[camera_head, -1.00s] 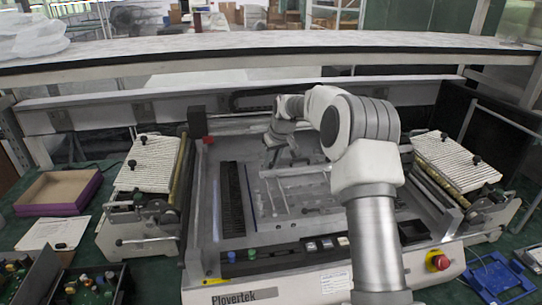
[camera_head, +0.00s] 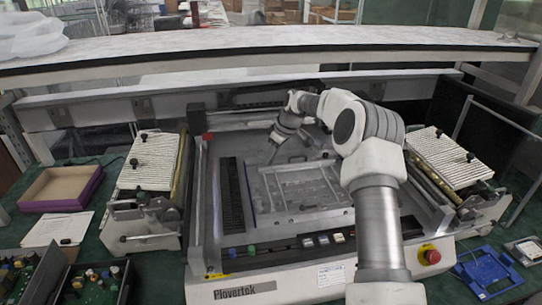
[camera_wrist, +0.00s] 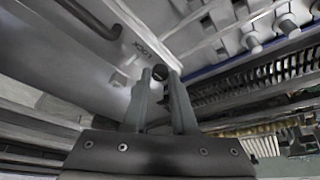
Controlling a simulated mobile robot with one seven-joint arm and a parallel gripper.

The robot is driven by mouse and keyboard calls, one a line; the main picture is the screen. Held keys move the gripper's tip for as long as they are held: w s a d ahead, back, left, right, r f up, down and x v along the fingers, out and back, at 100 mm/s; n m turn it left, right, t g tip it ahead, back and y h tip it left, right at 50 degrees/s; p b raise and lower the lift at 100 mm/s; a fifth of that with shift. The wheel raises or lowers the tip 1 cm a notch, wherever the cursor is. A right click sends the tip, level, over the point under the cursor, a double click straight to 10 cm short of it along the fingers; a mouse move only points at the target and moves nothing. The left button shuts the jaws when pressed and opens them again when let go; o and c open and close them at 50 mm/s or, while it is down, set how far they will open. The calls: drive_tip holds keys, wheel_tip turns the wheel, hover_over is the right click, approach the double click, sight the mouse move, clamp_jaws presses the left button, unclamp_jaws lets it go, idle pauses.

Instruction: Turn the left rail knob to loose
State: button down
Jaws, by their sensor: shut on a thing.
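A small black round knob (camera_wrist: 160,72) sits between the fingertips of my gripper (camera_wrist: 160,78) in the wrist view. The fingers are shut on it, one on each side. A pale panel with dark lettering (camera_wrist: 141,52), too blurred to read surely, lies just beyond the knob. In the head view my gripper (camera_head: 272,151) reaches down into the left back part of the grey machine (camera_head: 237,290). The knob is too small to make out there, so its setting cannot be told.
Ribbed feeder units stand left (camera_head: 152,163) and right (camera_head: 449,157) of the machine. A purple-edged box (camera_head: 61,204) and a black bin of circuit boards (camera_head: 98,286) lie on the left. A blue frame (camera_head: 485,270) lies at the right. A shelf (camera_head: 270,52) spans the back.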

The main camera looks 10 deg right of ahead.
drive_tip(key=c, duration=0.7)
unclamp_jaws()
drive_tip(key=v, duration=1.7)
drive_tip(key=shift+r, duration=0.25)
drive_tip(key=shift+a, duration=0.1)
drive_tip(key=s+a+r+m+h, duration=0.2)
drive_tip(key=s+a+r, duration=0.15)
drive_tip(key=s, duration=0.65)
drive_tip(key=s+a+r+m+h, duration=0.1)
drive_tip(key=s+a+r+m, duration=0.15)
drive_tip(key=s+r, duration=0.45)
drive_tip(key=s+f+m+t, duration=0.1)
drive_tip(key=s+f, duration=0.3)
drive_tip(key=s, duration=0.8)
drive_tip(key=s+f+m+t, duration=0.1)
drive_tip(key=s+f+m, duration=0.2)
drive_tip(key=s, duration=1)
drive_tip(key=shift+d+f+m, duration=0.25)
drive_tip(key=shift+f+m, duration=0.1)
drive_tip(key=shift+f, duration=0.15)
